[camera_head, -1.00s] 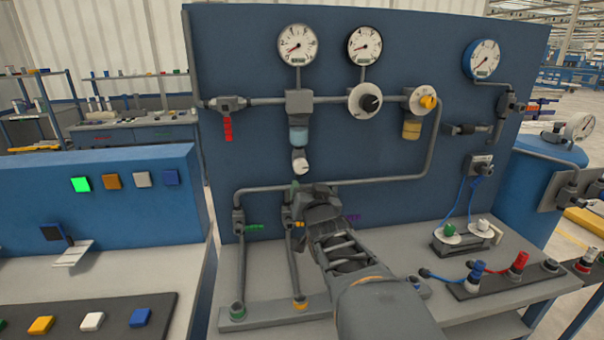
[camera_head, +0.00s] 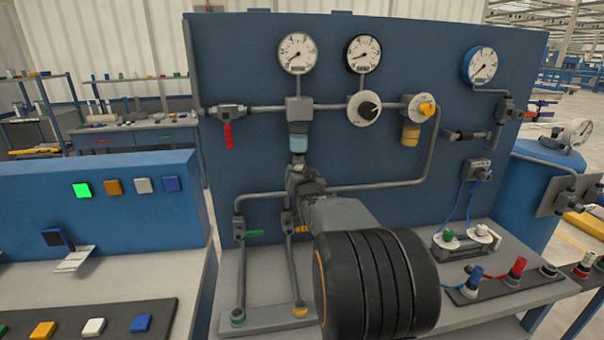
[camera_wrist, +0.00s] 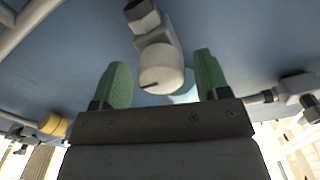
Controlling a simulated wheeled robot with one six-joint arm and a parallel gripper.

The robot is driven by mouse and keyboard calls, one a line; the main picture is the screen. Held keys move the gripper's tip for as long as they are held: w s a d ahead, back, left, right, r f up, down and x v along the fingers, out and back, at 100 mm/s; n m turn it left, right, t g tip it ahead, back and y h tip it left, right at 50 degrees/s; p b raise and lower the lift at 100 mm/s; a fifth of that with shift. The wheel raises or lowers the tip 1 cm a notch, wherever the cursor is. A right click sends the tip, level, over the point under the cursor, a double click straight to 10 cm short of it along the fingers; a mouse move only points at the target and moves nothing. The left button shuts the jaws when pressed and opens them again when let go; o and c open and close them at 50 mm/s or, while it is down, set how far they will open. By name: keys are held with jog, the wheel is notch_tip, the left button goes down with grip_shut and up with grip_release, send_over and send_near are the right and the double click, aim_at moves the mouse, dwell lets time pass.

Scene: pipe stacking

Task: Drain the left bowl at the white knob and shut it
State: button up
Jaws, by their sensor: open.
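The left bowl (camera_head: 299,143) is pale blue and hangs under a grey body on the upper pipe in the head view. The white knob (camera_wrist: 160,70) shows in the wrist view, with a dark mark on its face. My gripper (camera_wrist: 162,60) has two green fingers, spread apart with the knob between them and a gap on each side. In the head view my gripper (camera_head: 302,178) is just below the left bowl and hides the knob. Part of the pale blue bowl (camera_wrist: 184,98) shows behind the knob in the wrist view.
A lower pipe (camera_head: 375,186) runs close by my gripper. To the right on the upper pipe are a black-knobbed regulator (camera_head: 364,108) and a yellow bowl (camera_head: 411,134). A red-handled valve (camera_head: 228,135) is at left. Several gauges sit above.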

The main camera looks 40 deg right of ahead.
jog(key=shift+w, duration=0.1)
jog(key=c, duration=0.9)
